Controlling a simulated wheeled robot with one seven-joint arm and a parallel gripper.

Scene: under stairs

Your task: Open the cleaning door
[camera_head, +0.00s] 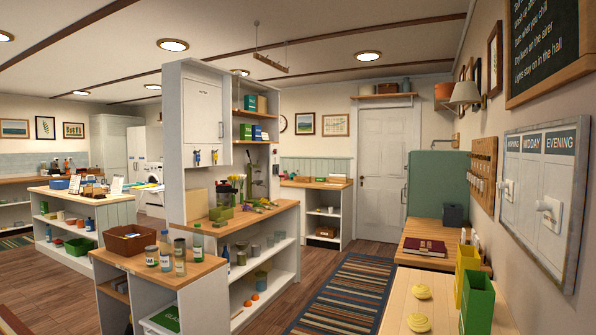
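No door here carries a label I can read as cleaning, so I cannot tell which one is the cleaning door. A white wall-cupboard door (203,112) is on the tall white unit left of centre. It looks shut and has small marks near its top, too small to read. A tall white cabinet (118,150) at the far left also looks shut. My gripper is not in view.
A counter (240,222) with open shelves stands below the wall cupboard. A lower cabinet top (152,275) with jars and bottles stands in front. A striped rug (345,293) lies on clear floor leading to the back door. A wooden bench (430,283) runs along the right.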

